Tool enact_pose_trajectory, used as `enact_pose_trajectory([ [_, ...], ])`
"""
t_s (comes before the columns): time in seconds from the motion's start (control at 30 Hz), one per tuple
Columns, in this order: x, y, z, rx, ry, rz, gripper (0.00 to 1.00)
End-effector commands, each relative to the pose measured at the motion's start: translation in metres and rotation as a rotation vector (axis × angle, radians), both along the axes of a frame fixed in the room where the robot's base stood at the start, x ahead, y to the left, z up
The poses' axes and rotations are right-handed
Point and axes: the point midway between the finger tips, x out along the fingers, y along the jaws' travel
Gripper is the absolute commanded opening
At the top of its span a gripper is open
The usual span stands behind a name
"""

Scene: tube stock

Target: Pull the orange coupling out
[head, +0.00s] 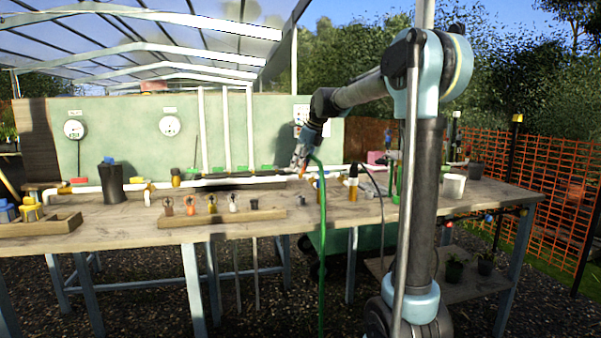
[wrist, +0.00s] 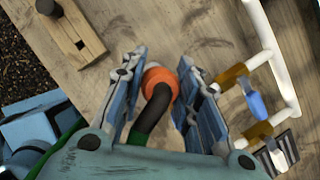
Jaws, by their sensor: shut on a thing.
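The orange coupling (wrist: 167,77) sits between my fingertips in the wrist view, with a dark bent hose end running from it toward my palm. My gripper (wrist: 160,65) is shut on the coupling, one blue finger on each side. In the head view my gripper (head: 300,163) is above the back part of the bench, tilted downward. A green hose (head: 322,240) hangs from beside it, past the bench's front edge. Whether the coupling is still seated in anything is hidden by the fingers and hose.
The wooden bench (head: 120,224) carries a wooden rack (head: 222,219) with several small fittings, left of my gripper. White pipe (wrist: 283,75) with brass-coloured valves lies right in the wrist view. A dark cylinder (head: 111,183) stands farther left. An orange mesh fence (head: 560,165) is at right.

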Motion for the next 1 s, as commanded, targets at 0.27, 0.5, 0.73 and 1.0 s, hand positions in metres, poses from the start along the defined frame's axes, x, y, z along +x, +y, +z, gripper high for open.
enact_pose_trajectory([
  [0.27,0.000,0.000,0.000,0.000,0.000,0.000,0.05],
  [0.5,0.000,0.000,0.009,0.000,0.000,0.000,0.05],
  [0.73,0.000,0.000,0.018,0.000,0.000,0.000,0.05],
  [1.0,0.000,0.000,0.028,0.000,0.000,0.000,0.05],
])
